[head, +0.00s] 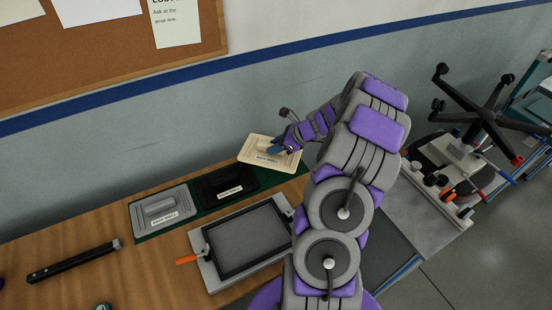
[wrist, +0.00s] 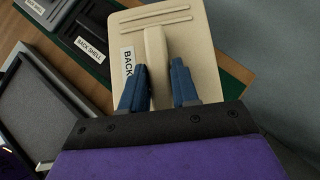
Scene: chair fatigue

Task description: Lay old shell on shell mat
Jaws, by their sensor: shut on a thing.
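A cream back shell (head: 262,152) with a white label is at the right end of the green mat (head: 152,237). My gripper (head: 281,147) is over its right side. In the wrist view my gripper (wrist: 158,82) has its blue fingers on either side of the raised rib of the cream shell (wrist: 190,40), shut on it. The shell looks nearly flat over the mat; I cannot tell if it touches. A black back shell (head: 222,185) and a grey back shell (head: 160,209) lie on the mat to the left. Which shell is the old one is not marked.
A grey fixture (head: 240,242) with a dark framed pad and an orange handle stands in front of the mat. A black bar (head: 72,262) lies on the wooden bench at left. An upturned chair base (head: 480,115) stands at right. The wall is close behind.

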